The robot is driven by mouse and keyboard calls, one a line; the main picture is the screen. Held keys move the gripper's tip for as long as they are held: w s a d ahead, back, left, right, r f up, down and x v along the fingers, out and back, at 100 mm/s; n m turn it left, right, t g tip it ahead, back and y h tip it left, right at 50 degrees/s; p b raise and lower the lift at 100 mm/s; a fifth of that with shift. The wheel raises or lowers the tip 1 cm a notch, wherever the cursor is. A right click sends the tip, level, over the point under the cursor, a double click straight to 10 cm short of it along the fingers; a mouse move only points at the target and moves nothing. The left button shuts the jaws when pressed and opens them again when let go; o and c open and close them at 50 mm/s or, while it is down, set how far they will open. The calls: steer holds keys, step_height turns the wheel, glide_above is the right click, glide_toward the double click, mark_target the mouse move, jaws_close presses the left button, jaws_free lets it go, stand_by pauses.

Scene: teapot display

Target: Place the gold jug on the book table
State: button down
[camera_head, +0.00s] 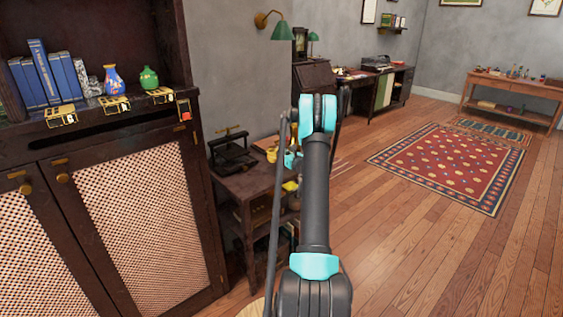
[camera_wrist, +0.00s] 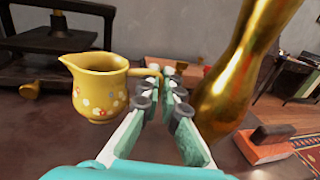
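A yellow, flowered jug (camera_wrist: 98,92) with a spout at left and a handle at right stands on a dark surface in the wrist view. A tall, shiny gold vessel (camera_wrist: 235,75) rises on the right, its top cut off. My gripper (camera_wrist: 162,88) points between them, fingers apart with a gap showing. The jug's handle reaches over the left finger towards this gap; I see no clear grip on it. In the head view my gripper (camera_head: 292,160) is over a dark side table (camera_head: 240,187), partly hidden by my arm. Which table is the book table is unclear.
A dark press (camera_wrist: 62,40) stands behind the jug. A reddish block (camera_wrist: 265,145) lies at right. A cabinet (camera_head: 130,215) with blue books (camera_head: 48,75) is at left. A desk (camera_head: 385,75) and wooden table (camera_head: 515,87) stand farther back. The rug (camera_head: 450,165) is clear.

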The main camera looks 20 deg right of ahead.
steer(key=shift+f, duration=2.85)
steer(key=shift+f, duration=0.1)
steer(key=c, duration=1.7)
jaws_free()
